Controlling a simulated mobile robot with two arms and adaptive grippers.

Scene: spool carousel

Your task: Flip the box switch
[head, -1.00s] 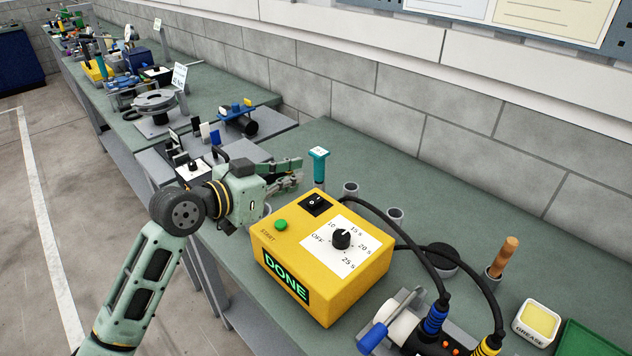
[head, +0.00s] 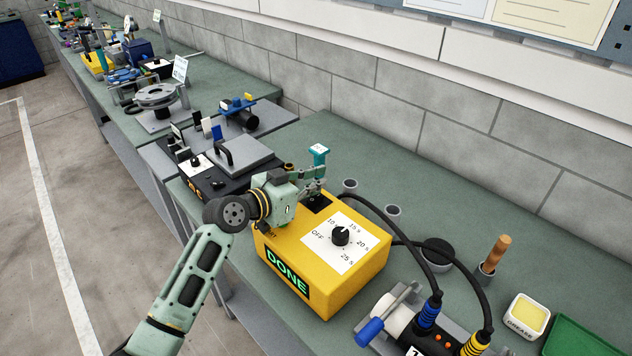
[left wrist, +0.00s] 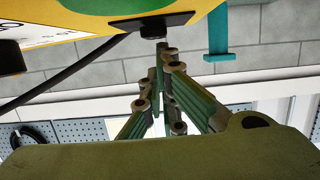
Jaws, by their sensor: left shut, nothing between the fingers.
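The yellow box (head: 340,290) stands on the green bench with a lit DONE panel, a black dial (head: 341,236) on a white scale and a black rocker switch (head: 318,204) at its back corner. My left gripper (head: 318,186) is shut and empty, its fingertips just over the switch. In the left wrist view the shut fingertips (left wrist: 165,50) point at the switch plate (left wrist: 150,24); I cannot tell whether they touch it. The gripper hides part of the switch and the green start button. My right gripper is not in view.
A teal-topped tool (head: 319,153) stands close behind the gripper. Black cables run from behind the box to a device with a blue handle (head: 369,332). Small grey cups (head: 393,213), a wooden-handled tool (head: 496,252) and a grease tub (head: 526,316) stand to the right.

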